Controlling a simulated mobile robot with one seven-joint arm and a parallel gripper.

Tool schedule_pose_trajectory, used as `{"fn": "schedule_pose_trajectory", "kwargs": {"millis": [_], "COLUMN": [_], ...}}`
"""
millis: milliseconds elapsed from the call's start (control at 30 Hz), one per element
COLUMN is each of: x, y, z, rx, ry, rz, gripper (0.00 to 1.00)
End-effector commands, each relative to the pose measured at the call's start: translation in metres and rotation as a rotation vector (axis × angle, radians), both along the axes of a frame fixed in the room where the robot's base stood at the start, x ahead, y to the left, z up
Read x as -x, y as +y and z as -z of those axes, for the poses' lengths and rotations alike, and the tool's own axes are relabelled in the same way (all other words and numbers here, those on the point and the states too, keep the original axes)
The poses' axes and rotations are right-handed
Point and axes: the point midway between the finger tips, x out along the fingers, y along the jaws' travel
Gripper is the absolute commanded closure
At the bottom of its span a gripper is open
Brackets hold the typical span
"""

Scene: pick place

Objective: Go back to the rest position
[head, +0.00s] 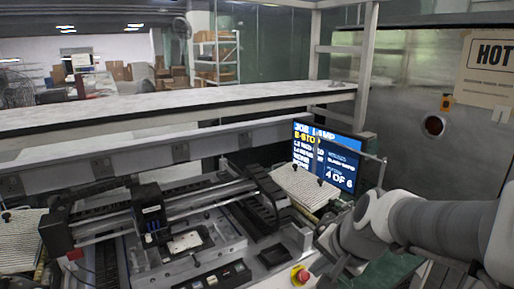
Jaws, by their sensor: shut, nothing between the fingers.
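My gripper (338,270) is at the lower right of the head view, at the end of my grey and white arm that reaches in from the right edge. It points downward beside the right side of the machine, close to the red emergency button. It is small and partly dark in this view. It is shut, and no object shows in it.
A machine with rails and a black carriage (152,215) fills the lower left and middle. A red button (300,275) stands at its front right. A lit screen (326,160) stands behind a ribbed tray (303,187). A metal oven-like panel (455,150) is at right.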

Motion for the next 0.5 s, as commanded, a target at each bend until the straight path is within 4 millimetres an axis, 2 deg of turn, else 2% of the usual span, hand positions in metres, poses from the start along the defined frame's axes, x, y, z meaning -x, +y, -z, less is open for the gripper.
{"fn": "schedule_pose_trajectory", "kwargs": {"millis": [33, 100, 300, 500], "x": [0.014, 0.033, 0.086, 0.118], "y": [0.002, 0.003, -0.002, -0.011], "z": [-0.012, -0.023, -0.045, -0.053], "rx": [0.044, 0.114, 0.332, 0.487], "ry": [-0.024, -0.042, -0.078, -0.081], "rz": [-0.076, -0.183, -0.443, -0.585], "gripper": [1.0, 1.0, 1.0, 1.0]}}
